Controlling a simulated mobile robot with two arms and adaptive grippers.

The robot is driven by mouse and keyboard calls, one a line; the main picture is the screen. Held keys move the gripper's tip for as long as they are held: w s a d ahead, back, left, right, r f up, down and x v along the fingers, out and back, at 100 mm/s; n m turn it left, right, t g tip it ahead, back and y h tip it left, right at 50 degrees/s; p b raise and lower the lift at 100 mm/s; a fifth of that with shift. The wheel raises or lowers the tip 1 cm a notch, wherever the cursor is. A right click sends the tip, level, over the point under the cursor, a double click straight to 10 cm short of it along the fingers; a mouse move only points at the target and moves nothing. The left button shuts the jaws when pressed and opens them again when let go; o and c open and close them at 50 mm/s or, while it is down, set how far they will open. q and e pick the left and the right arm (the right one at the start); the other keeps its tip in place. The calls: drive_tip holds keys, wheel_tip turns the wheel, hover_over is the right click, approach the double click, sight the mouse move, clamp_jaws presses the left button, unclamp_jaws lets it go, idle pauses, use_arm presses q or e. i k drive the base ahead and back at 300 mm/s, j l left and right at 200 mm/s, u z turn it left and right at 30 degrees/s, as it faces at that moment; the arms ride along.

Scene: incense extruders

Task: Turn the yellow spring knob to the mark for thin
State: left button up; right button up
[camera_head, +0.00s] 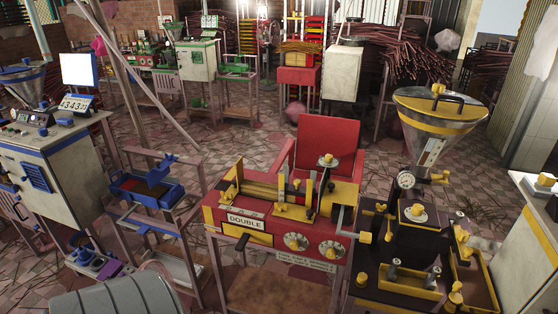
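A red and yellow machine with a DOUBLE label (246,221) stands in the middle foreground. Its front carries two round pale dials with yellow knobs, a left dial (295,241) and a right dial (331,250). Another yellow knob (328,159) sits on top of a dark upright post on this machine. A black and yellow extruder (410,238) to its right also has several yellow knobs. I cannot tell which is the spring knob. The dial marks are too small to read. Neither gripper is in view.
A metal funnel hopper (438,120) rises above the extruder. A red seat back (327,145) stands behind the DOUBLE machine. A blue tray (147,190) on a stand is to its left. A grey rounded object (120,297) fills the lower left. Tiled floor (215,130) is open behind.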

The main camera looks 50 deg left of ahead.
sight(330, 253)
drive_tip(key=k+l+u, duration=0.15)
drive_tip(key=u, duration=1.4)
